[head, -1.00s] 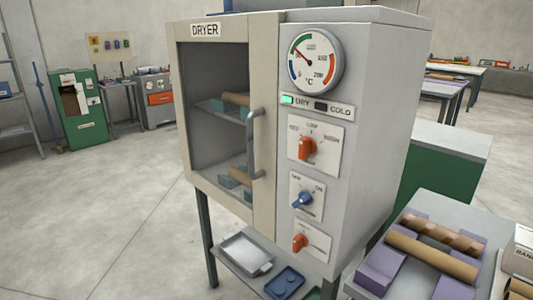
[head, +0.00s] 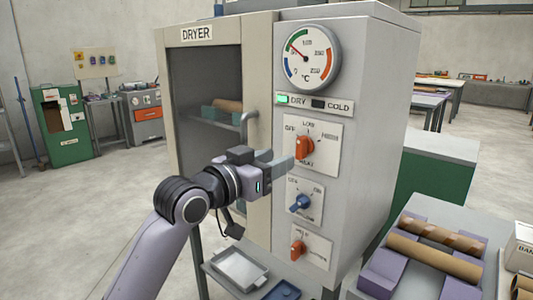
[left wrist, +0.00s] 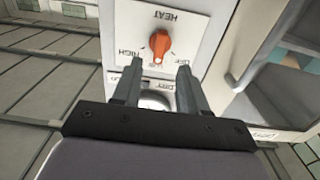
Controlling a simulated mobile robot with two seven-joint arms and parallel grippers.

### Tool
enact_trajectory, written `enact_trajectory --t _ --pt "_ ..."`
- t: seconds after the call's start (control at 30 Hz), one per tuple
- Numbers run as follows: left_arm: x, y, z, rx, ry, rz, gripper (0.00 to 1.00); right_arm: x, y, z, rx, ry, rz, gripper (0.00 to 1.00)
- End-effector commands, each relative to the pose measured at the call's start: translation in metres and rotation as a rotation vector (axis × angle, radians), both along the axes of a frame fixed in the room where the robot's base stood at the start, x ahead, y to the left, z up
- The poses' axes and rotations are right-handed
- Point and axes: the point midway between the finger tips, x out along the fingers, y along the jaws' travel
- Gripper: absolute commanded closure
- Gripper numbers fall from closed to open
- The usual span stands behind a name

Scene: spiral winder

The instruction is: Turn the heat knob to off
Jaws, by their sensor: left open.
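The heat knob (head: 304,147) is an orange knob on a white plate on the front of the grey dryer (head: 370,150). The plate reads OFF at left, LOW at top and HIGH at right; the knob seems to point up at LOW. The left wrist view shows the knob (left wrist: 160,43) upside down, just beyond my fingertips and between their lines. My left gripper (head: 283,163) is open and empty, in front of the plate at the knob's lower left; I cannot tell whether it touches. My right gripper is not in view.
A blue knob (head: 300,203) and another orange knob (head: 298,249) sit below. A gauge (head: 307,57) and a lit green DRY lamp (head: 283,99) are above. A table with tubes (head: 432,257) is at right.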

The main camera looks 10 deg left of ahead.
Motion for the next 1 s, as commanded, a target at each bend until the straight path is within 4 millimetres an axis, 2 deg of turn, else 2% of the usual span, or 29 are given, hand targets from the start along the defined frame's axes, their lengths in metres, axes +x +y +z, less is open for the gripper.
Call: enact_trajectory --t 0.23,0.7,1.0 --pt "0.009 -0.008 0.006 0.000 -0.005 -0.007 0.57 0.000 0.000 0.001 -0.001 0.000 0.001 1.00" --pt "0.049 -0.038 0.006 0.001 -0.006 -0.007 0.57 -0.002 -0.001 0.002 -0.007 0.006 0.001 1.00" --pt "0.057 -0.044 0.005 0.002 -0.006 -0.006 0.57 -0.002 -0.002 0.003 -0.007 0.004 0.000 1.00"
